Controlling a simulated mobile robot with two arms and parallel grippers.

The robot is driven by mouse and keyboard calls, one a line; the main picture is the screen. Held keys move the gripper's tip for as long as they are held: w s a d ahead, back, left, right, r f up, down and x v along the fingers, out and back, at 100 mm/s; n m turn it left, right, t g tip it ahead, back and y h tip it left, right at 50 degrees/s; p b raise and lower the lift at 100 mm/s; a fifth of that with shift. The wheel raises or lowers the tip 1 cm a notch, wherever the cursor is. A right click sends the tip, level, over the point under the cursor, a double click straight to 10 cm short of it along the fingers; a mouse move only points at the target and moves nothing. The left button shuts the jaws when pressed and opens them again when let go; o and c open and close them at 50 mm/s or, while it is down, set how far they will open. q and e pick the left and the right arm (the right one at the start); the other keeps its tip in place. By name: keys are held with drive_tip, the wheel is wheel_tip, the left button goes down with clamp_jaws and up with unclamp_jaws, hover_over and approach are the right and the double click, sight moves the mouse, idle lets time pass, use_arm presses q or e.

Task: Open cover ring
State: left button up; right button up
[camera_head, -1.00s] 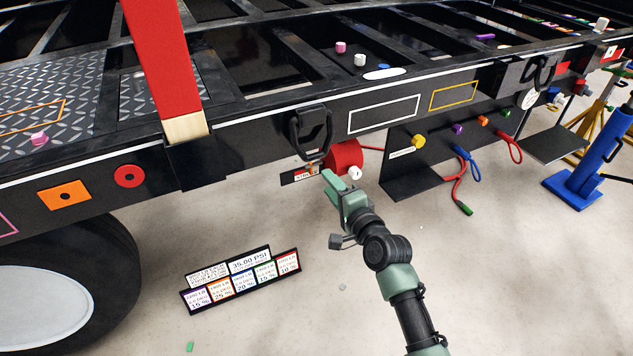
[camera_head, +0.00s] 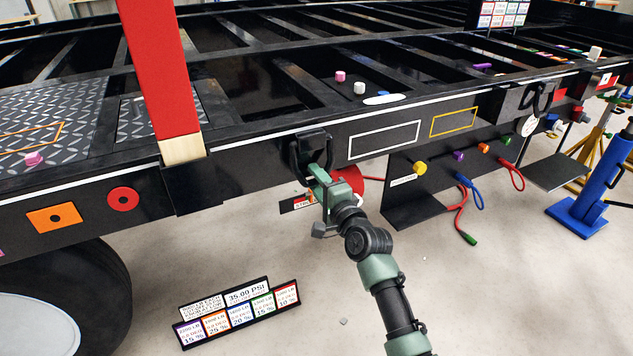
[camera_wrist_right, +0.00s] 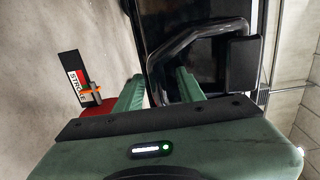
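The cover ring (camera_head: 297,157) is a black loop on a black cover block (camera_head: 314,141) on the trailer's side. In the right wrist view the ring (camera_wrist_right: 190,37) is a thick dark bar that curves down towards the space between my fingers. My right gripper (camera_head: 319,176) is green and sits at the lower part of the ring, partly hiding it. In the wrist view my right gripper (camera_wrist_right: 158,90) has its two fingers apart, with part of the ring between or just beyond them. I cannot tell whether they touch it. My left gripper is not in view.
A red cylinder (camera_head: 350,178) is just right of my gripper, under the trailer edge. A "STROKE" label (camera_wrist_right: 77,83) with an orange marker is beside it. A panel with coloured knobs and hoses (camera_head: 440,172) is to the right.

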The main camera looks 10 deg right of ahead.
clamp_jaws()
drive_tip(key=shift+f, duration=0.1)
idle(1.2)
